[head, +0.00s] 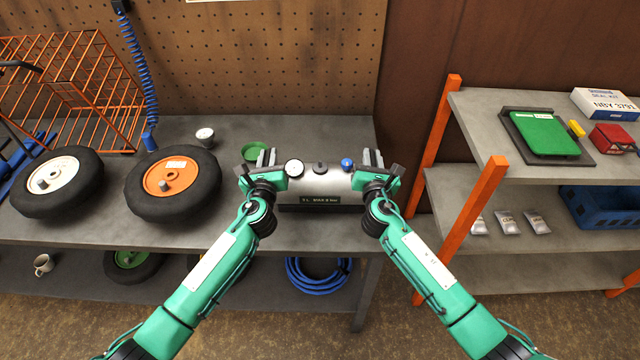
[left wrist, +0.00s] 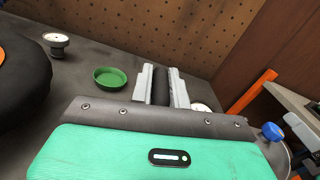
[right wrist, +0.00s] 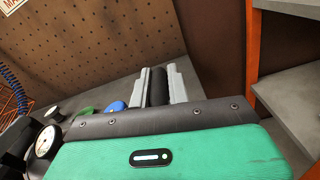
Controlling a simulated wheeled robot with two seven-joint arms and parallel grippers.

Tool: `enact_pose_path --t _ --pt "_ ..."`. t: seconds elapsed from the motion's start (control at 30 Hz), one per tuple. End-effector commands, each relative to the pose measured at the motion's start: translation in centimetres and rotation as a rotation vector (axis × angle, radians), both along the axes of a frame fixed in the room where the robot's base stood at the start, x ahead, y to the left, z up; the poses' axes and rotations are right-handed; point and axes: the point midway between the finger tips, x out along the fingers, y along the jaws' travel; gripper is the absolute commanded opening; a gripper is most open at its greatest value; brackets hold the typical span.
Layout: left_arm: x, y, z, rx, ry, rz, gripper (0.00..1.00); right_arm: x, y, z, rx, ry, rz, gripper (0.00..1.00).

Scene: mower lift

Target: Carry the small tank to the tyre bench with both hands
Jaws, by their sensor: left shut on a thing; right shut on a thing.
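The small silver tank (head: 325,182) is level between my two grippers, over the right end of the grey tyre bench (head: 225,220). It has a pressure gauge (head: 294,168), a blue knob (head: 347,164) and a dark label strip. My left gripper (head: 266,158) is shut on a black grip at the tank's left end; the grip shows between the fingers in the left wrist view (left wrist: 160,88). My right gripper (head: 373,158) is shut on the right-end grip, also seen in the right wrist view (right wrist: 158,88). I cannot tell whether the tank touches the bench top.
Two tyred wheels, one white-hubbed (head: 57,182) and one orange-hubbed (head: 172,184), lie on the bench's left. A green dish (head: 254,151) sits behind my left gripper. An orange-posted shelf (head: 475,200) stands to the right, past a gap. A pegboard is behind.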

Motion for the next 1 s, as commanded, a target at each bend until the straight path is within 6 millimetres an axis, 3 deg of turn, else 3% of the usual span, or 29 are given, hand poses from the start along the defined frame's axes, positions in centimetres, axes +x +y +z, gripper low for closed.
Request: enact_pose_path --t 0.53,1.0 --pt "0.0 -0.2 0.0 -0.005 0.001 -0.002 0.00 -0.1 0.2 -0.1 0.006 0.001 0.002 0.00" --pt "0.0 -0.2 1.7 -0.006 -0.004 -0.003 0.00 0.0 0.2 1.7 0.006 -0.003 0.003 0.00"
